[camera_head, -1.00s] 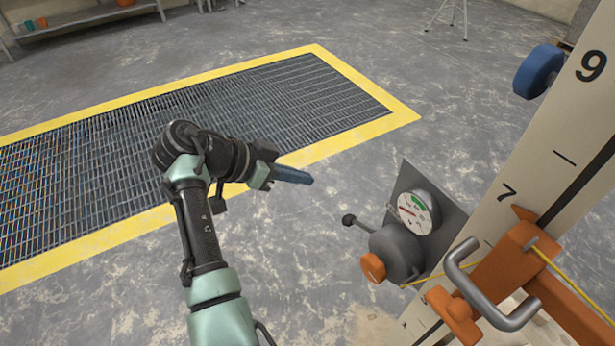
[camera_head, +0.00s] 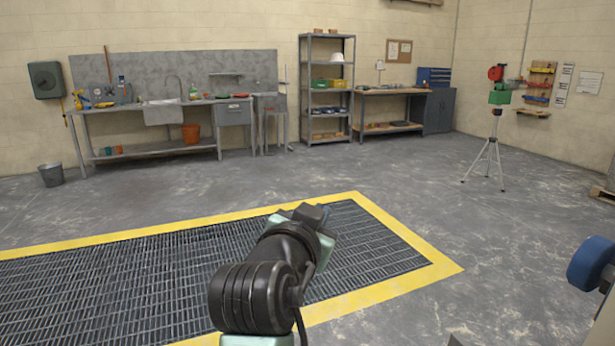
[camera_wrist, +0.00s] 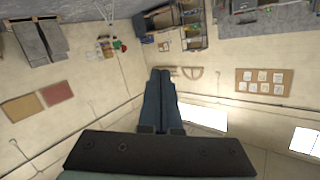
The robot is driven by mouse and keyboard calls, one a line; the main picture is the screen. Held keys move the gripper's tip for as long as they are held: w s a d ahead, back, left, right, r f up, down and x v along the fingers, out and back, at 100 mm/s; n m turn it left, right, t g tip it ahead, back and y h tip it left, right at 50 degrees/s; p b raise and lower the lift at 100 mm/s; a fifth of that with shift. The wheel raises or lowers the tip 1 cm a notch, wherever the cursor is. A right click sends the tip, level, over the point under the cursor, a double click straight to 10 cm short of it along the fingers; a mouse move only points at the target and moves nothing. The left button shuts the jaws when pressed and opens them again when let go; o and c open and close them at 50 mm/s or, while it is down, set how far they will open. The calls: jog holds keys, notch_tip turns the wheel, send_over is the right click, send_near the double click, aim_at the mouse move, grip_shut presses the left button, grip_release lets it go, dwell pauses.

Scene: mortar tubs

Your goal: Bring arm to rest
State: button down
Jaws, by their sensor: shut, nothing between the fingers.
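My gripper (camera_wrist: 161,78) shows in the wrist view with its two blue fingers pressed together and nothing between them. The fingers point up the picture toward the room's walls and touch nothing. In the head view my arm rises from the bottom middle, in front of the floor grating (camera_head: 120,285). Its dark wrist end points away from the camera, and the fingers cannot be made out there.
A yellow border (camera_head: 405,238) frames the grating. A blue round knob (camera_head: 590,263) is at the right edge. A tripod (camera_head: 490,160), a sink bench (camera_head: 165,112), a shelf rack (camera_head: 327,85) and a bucket (camera_head: 51,174) stand far back. The floor between is clear.

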jog(key=s+a+r+n+t+y, duration=0.1)
jog(key=s+r+n+t+y, duration=0.15)
jog(key=s+r+t, duration=0.7)
jog(key=s+a+r+n+t+y, duration=0.1)
jog(key=s+r+n+t+y, duration=0.2)
jog(key=s+r, duration=1.25)
notch_tip(320, 180, up, 14)
jog(key=w+n+h+p, duration=0.1)
jog(key=w+p, duration=0.1)
jog(key=p, duration=1.1)
jog(key=shift+f+p, duration=0.15)
jog(key=shift+p, duration=0.25)
